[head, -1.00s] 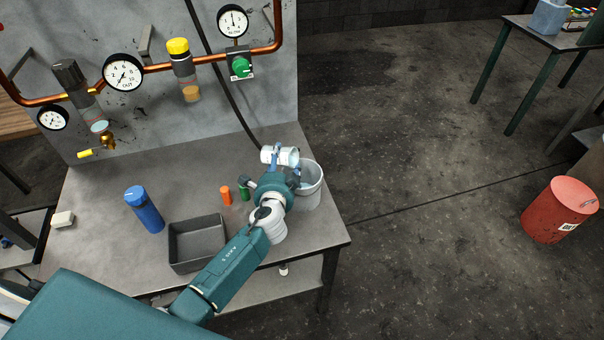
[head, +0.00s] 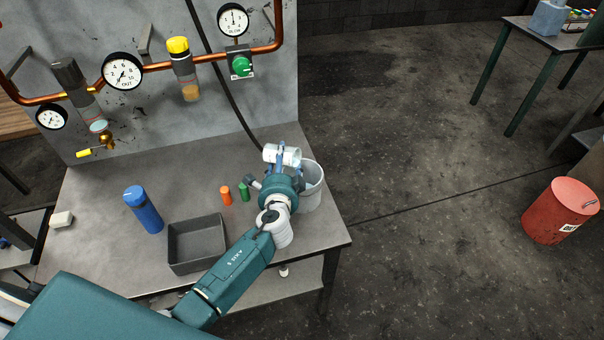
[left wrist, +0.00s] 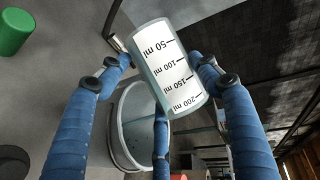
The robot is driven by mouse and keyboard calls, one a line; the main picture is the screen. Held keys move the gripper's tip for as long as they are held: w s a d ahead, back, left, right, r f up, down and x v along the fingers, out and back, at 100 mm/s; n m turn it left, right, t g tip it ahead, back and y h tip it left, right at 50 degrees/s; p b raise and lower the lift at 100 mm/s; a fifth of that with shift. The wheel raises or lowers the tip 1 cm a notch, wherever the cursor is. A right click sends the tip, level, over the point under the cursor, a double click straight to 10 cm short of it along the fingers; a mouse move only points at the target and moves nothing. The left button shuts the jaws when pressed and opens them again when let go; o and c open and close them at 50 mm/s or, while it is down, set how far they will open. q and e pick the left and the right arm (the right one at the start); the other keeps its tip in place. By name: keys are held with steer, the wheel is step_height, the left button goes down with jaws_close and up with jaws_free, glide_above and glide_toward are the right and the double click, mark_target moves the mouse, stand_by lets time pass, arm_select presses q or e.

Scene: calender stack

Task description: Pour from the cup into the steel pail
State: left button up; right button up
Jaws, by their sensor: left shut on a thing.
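The cup (head: 284,154) is white and see-through and lies on its side in my left gripper (head: 281,163), which is shut on it. In the left wrist view the cup (left wrist: 170,65) shows millilitre marks, with the 200 ml end toward the lower right. The steel pail (head: 312,194) stands upright at the right edge of the bench, partly behind my gripper. In the left wrist view the pail (left wrist: 128,125) is below the cup, its open mouth partly covered by cup and fingers. No stream of contents is clear. My right gripper is out of view.
On the bench (head: 105,215) are a grey tray (head: 197,243), a blue bottle (head: 143,209), an orange cylinder (head: 226,195) and a green cylinder (head: 243,192). A gauge panel (head: 220,100) with copper pipe rises behind.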

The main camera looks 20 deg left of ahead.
arm_select(q)
steer(key=shift+d+r+m+t+y+b, duration=0.25)
steer(key=shift+r+m+t+y+b, duration=0.3)
steer(key=shift+m+b, duration=0.6)
stand_by(0.9)
